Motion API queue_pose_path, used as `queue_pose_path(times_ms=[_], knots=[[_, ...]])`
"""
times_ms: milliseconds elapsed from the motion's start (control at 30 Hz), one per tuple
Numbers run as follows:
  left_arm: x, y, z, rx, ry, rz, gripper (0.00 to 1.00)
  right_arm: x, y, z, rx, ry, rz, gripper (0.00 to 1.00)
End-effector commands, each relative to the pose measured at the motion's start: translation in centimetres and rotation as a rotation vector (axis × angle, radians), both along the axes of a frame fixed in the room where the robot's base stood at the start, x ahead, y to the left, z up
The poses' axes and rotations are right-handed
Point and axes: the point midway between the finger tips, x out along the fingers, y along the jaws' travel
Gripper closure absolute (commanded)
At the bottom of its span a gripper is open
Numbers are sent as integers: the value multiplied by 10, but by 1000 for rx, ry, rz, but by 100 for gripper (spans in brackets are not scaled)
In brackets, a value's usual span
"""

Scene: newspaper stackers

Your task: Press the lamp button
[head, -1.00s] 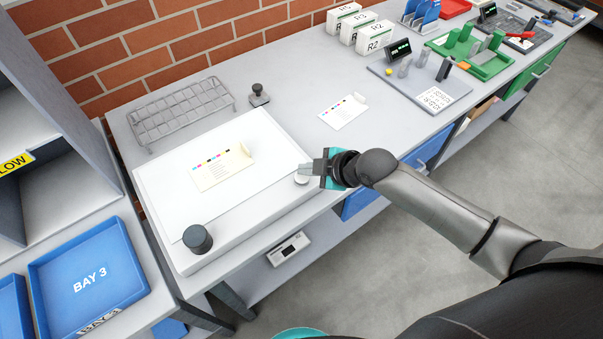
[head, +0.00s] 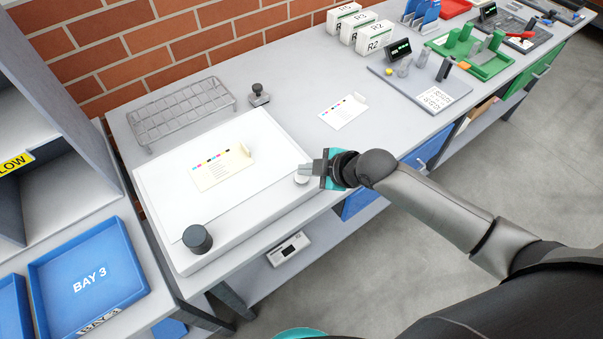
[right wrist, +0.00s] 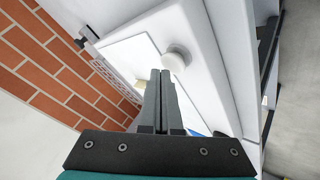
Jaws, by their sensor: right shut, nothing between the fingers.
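The lamp is a white light box (head: 250,215) on the grey bench, with a bright panel on top. Its button (head: 301,179) is a small pale round knob near the box's right front corner. In the right wrist view the button (right wrist: 177,60) sits just beyond my fingertips. My right gripper (head: 304,169) is shut and empty, its tips over or right beside the button. I cannot tell if they touch it. The right wrist view also shows the closed fingers (right wrist: 161,75). My left gripper is not in view.
A cream card (head: 222,168) lies on the panel, and a dark round knob (head: 197,239) stands at the box's front left. A wire rack (head: 180,113) and a stamp (head: 259,95) are behind. Another card (head: 344,112) lies to the right. Blue BAY 3 tray (head: 88,280) is at left.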

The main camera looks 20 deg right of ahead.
Motion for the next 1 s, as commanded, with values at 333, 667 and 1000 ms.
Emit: queue_pose_path(times_ms=[333, 667, 1000], knots=[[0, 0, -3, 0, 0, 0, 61, 0, -1, -8, -2, 1, -1, 100], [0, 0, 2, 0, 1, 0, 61, 0, -1, -4, -3, 2, 0, 100], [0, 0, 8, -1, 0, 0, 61, 0, -1, 1, -2, 0, 0, 100]])
